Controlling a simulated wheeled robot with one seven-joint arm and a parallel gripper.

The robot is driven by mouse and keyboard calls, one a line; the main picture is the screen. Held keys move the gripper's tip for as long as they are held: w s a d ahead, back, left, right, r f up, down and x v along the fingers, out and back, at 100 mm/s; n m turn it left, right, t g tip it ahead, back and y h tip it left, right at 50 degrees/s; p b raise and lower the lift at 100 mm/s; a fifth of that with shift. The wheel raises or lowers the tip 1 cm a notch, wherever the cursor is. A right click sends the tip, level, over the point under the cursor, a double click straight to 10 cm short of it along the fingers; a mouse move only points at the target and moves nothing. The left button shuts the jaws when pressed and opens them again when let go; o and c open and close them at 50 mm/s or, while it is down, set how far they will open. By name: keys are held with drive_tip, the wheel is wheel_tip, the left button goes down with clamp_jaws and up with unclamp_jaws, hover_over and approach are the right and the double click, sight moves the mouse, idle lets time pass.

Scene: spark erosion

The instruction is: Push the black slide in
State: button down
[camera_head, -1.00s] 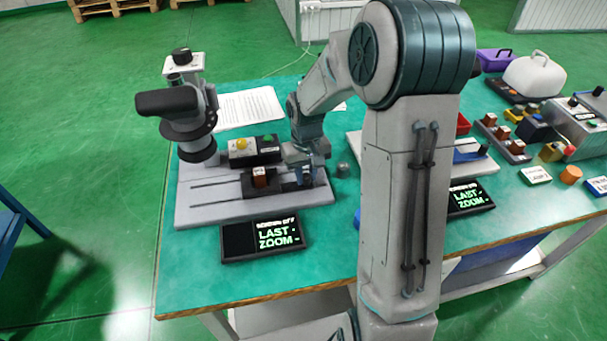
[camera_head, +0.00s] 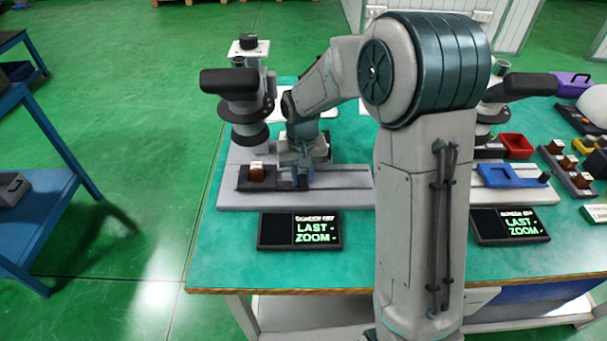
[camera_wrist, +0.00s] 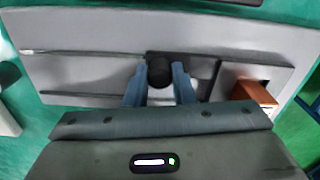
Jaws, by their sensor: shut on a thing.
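The black slide (camera_head: 244,186) lies at the left end of the grey base plate (camera_head: 345,198) of the left microscope (camera_head: 244,110). A brown block (camera_head: 257,174) with a white top sits on the slide, below the microscope's lens. My gripper (camera_head: 302,182) is at the right end of the slide. In the wrist view its blue fingers (camera_wrist: 159,88) stand on both sides of the slide's round black knob (camera_wrist: 159,70) and are shut on it. The wrist view also shows the brown block (camera_wrist: 255,95). Part of the slide is hidden behind the fingers.
A dark screen (camera_head: 299,231) reading "LAST ZOOM" lies in front of the base. A second station with a blue slide (camera_head: 512,176) and red tray (camera_head: 517,146) is at the right. Bare rails (camera_head: 340,175) show right of my gripper.

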drive_tip(key=shift+w+a+r, duration=0.1)
drive_tip(key=shift+a, duration=0.2)
drive_tip(key=c, duration=1.3)
unclamp_jaws()
drive_tip(key=shift+o, duration=0.3)
drive_tip(key=shift+a, duration=0.2)
drive_tip(key=shift+d, duration=0.25)
wheel_tip(320, 180, up, 7)
drive_tip(key=shift+a+r, duration=0.1)
drive_tip(key=shift+r, duration=0.1)
